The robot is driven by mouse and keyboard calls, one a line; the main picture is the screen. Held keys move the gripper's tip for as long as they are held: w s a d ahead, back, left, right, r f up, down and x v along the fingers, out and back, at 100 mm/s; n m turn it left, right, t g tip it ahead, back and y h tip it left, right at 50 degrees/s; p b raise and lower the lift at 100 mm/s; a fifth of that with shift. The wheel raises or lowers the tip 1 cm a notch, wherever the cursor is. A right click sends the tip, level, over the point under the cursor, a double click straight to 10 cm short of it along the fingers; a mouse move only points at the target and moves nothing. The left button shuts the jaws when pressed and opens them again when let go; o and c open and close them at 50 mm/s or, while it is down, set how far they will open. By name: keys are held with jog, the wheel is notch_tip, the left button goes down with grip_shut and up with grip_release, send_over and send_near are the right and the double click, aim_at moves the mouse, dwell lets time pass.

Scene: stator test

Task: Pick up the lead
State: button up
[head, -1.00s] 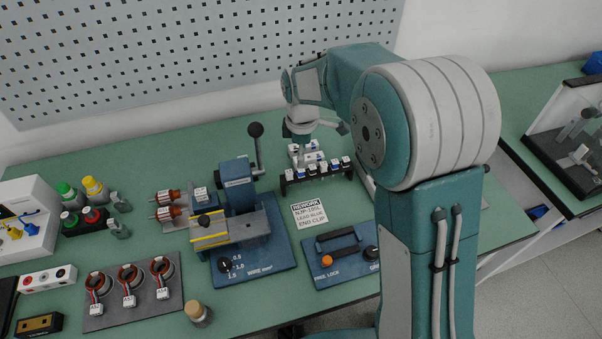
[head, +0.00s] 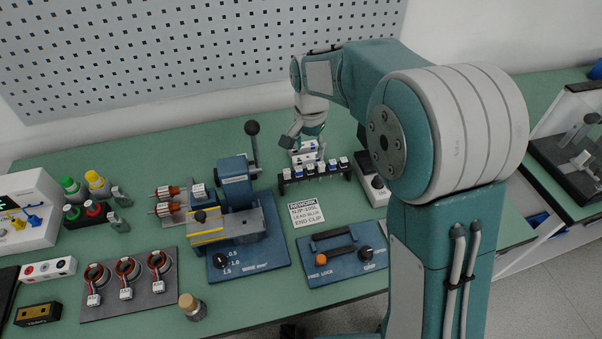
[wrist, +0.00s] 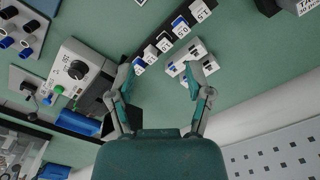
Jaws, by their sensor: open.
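No single lead stands out clearly. A dark rack (head: 316,176) holds a row of small tagged pieces with blue and dark tops. It also shows in the wrist view (wrist: 178,18), with white number tags. A white block with dark slots (wrist: 191,57) lies beside the rack; part of it shows behind the rack in the head view (head: 305,153). My gripper (head: 305,143) is over the back of the bench by this block. In the wrist view my gripper (wrist: 160,83) is open and empty, fingers spread, with the right fingertip overlapping the block in the picture.
A rework card (head: 301,212) reading "LEAD BLUE END CLIP" lies before the rack. A blue fixture with a clamp bar (head: 332,245), a blue lever press (head: 236,187) and a grey tray of coils (head: 128,290) stand around it. A perforated panel (head: 200,50) rises behind the bench.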

jog(key=shift+s+d+r+m, duration=0.1)
jog(key=shift+r+m, duration=0.1)
jog(key=shift+m, duration=1.25)
jog(key=shift+s+d+r+m, duration=0.1)
jog(key=shift+d+r+m, duration=0.1)
jog(key=shift+m, duration=1.3)
jog(key=shift+d+r+m, duration=0.1)
jog(key=shift+r+m, duration=0.1)
jog(key=shift+m, duration=1.25)
